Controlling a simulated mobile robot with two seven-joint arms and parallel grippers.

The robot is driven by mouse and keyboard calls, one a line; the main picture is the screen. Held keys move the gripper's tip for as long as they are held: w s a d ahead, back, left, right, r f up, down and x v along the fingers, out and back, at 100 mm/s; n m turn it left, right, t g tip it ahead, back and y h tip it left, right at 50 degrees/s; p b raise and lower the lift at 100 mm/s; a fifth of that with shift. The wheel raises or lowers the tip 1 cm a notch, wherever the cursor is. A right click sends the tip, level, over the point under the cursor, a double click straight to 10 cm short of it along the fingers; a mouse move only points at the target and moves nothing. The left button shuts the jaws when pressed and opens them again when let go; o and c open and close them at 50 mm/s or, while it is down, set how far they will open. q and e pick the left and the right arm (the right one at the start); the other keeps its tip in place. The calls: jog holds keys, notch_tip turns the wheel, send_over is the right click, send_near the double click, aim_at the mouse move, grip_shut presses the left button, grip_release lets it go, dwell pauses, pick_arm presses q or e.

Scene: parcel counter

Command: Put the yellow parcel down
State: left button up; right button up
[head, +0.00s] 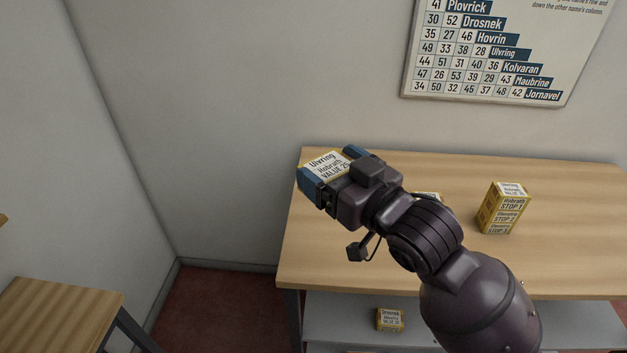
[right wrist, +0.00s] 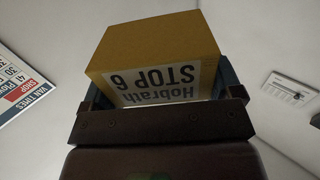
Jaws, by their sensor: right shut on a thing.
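The yellow parcel (head: 324,165) is in my right gripper (head: 330,170), its white label reading Ulvring, Hobrath and a value. In the right wrist view the same parcel (right wrist: 155,55) sits between the blue fingers, and a label reading Hobrath STOP 6 faces the camera. My right gripper is shut on it. In the head view it appears over the back left corner of the wooden counter (head: 345,245). I cannot tell whether the parcel touches the counter. My left gripper is not in view.
A yellow parcel or stack with STOP labels (head: 503,208) stands on the counter at right. Another yellow item (head: 428,195) is mostly hidden behind my arm. A small yellow parcel (head: 390,319) is on the grey lower shelf (head: 340,315). A chart (head: 490,60) hangs on the wall.

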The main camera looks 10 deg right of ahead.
jog(key=shift+s+d+r+m+t+h, duration=0.25)
jog(key=shift+d+r+m+h, duration=0.1)
jog(key=shift+r+h, duration=0.15)
jog(key=shift+s+d+r+m+t+h, duration=0.15)
jog(key=shift+d+r+m+t+h, duration=0.15)
jog(key=shift+r+h, duration=0.2)
jog(key=shift+w+a+f+n+g+y, duration=0.3)
jog(key=shift+a+f+n+g+y, duration=0.1)
jog(key=shift+f+n+g+y, duration=0.75)
jog(key=shift+w+a+f+n+g+y, duration=0.4)
jog(key=shift+f+n+g+y, duration=0.45)
jog(key=shift+y, duration=0.6)
jog(key=shift+w+a+f+n+g+y, duration=0.25)
jog(key=shift+a+f+n+g+y, duration=0.15)
jog(key=shift+f+n+g+y, duration=0.65)
jog(key=shift+a+n+g+y, duration=0.25)
jog(key=shift+n+g+y, duration=0.1)
jog(key=shift+n+g, duration=0.05)
jog(key=shift+w+f+n+g+y, duration=0.2)
jog(key=shift+f+n+g+y, duration=0.1)
jog(key=shift+f+g+y, duration=0.15)
jog(key=shift+w+a+f+n+g+y, duration=0.2)
jog(key=shift+a+f+n+g+y, duration=0.2)
jog(key=shift+f+n+g, duration=0.65)
jog(key=shift+w+a+f+n+g+y, duration=0.35)
jog(key=shift+n+g, duration=0.25)
jog(key=shift+g, duration=0.9)
jog(key=shift+w+a+f+n+g+y, duration=0.1)
jog(key=shift+a+f+n+g+y, duration=0.3)
jog(key=shift+f+n+g, duration=0.65)
